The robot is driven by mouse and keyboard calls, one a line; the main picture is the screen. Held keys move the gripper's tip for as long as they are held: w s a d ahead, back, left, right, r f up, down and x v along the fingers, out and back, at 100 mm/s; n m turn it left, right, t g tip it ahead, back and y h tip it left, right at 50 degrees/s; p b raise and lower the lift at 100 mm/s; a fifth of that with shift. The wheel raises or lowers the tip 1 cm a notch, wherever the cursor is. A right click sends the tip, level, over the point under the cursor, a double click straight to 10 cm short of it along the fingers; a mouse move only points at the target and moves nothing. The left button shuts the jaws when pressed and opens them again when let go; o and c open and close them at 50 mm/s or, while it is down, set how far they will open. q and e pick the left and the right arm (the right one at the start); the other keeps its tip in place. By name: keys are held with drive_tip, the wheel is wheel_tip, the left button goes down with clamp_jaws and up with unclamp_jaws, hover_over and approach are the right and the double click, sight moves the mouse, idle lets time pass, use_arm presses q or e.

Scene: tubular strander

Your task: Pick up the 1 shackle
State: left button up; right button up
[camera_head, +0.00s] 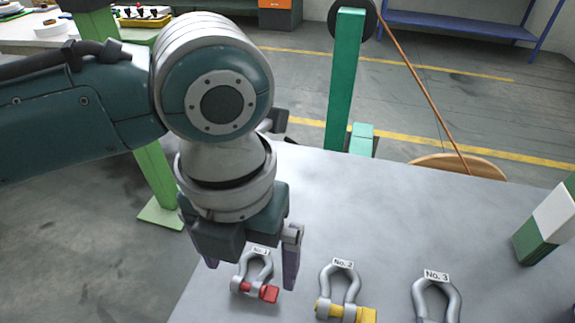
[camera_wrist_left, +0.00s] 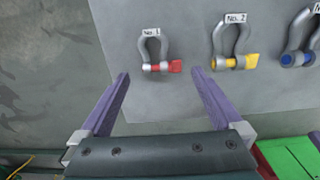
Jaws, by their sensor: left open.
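The No. 1 shackle (camera_head: 256,277) is grey with a red pin and lies on the grey table, with a white label at its bow. It also shows in the left wrist view (camera_wrist_left: 153,52), ahead of the fingertips and between their lines. My left gripper (camera_head: 252,275) is open and empty, pointing down by the shackle. In the left wrist view the purple fingers (camera_wrist_left: 160,77) are spread apart and do not appear to touch it. The table's No. 2 shackle (camera_head: 340,293) has a yellow pin. The No. 3 shackle (camera_head: 436,298) is partly cut off. My right gripper is not in view.
The grey table (camera_head: 400,220) has clear room behind the shackles. A green and white post (camera_head: 548,228) stands at its right. A green upright (camera_head: 343,85) stands beyond the back edge. The floor lies left of the table.

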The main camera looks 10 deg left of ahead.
sight(255, 281)
use_arm(q)
wheel_tip(255, 281, down, 4)
drive_tip(key=shift+d+r+b, duration=0.1)
drive_tip(key=shift+d+b, duration=0.05)
drive_tip(key=shift+b, duration=0.15)
drive_tip(key=shift+w, duration=0.1)
drive_tip(key=c, duration=1.5)
